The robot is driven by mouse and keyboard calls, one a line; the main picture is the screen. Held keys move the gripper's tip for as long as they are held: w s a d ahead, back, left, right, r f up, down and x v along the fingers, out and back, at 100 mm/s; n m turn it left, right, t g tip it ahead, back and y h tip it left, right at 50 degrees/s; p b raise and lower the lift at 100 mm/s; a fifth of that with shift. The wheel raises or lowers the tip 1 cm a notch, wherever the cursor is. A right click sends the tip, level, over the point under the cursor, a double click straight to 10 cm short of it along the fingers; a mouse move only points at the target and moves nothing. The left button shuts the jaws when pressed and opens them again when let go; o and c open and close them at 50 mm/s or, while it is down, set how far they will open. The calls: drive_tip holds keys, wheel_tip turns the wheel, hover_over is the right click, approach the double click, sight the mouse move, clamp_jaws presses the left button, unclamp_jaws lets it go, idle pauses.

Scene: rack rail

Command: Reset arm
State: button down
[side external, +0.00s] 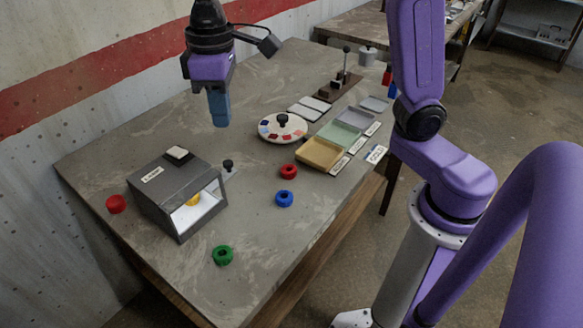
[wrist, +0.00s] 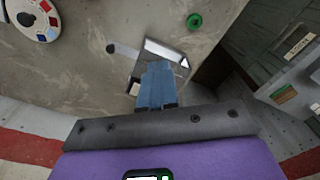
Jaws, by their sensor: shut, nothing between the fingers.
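My gripper (side external: 219,110) hangs above the back middle of the grey table (side external: 120,160) in the side external view, pointing down. Its blue fingers are shut together with nothing between them. In the wrist view the blue fingers (wrist: 156,85) also show together, in front of part of the dark lit box. The fingers are apart from the table and from everything on it.
The dark box (side external: 170,190) with a lit opening stands at front left. Red (side external: 116,204), (side external: 289,171), blue (side external: 284,198) and green (side external: 222,255) rings lie nearby. A round palette (side external: 270,135) and shallow trays (side external: 319,153) sit right of my gripper. The table's left back corner is clear.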

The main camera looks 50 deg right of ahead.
drive_tip(key=s+d+f+n, duration=0.3)
drive_tip(key=s+d, duration=0.4)
drive_tip(key=s, duration=0.5)
drive_tip(key=shift+s+f, duration=0.25)
drive_tip(key=shift+f, duration=0.35)
drive_tip(key=c, duration=1.5)
unclamp_jaws()
drive_tip(key=s+d+f+n, duration=0.2)
drive_tip(key=s+d+f, duration=0.2)
drive_tip(key=s+d, duration=0.3)
drive_tip(key=shift+s+d+f, duration=0.2)
drive_tip(key=shift+s+f, duration=0.05)
drive_tip(key=shift+s, duration=0.5)
drive_tip(key=o, duration=0.7)
drive_tip(key=shift+s+d+f, duration=0.1)
drive_tip(key=shift+s, duration=0.05)
drive_tip(key=shift+c, duration=0.2)
wheel_tip(320, 180, up, 11)
drive_tip(key=m, duration=1.2)
hover_over(173, 149)
wheel_tip(173, 149, down, 17)
drive_tip(key=shift+r, duration=0.1)
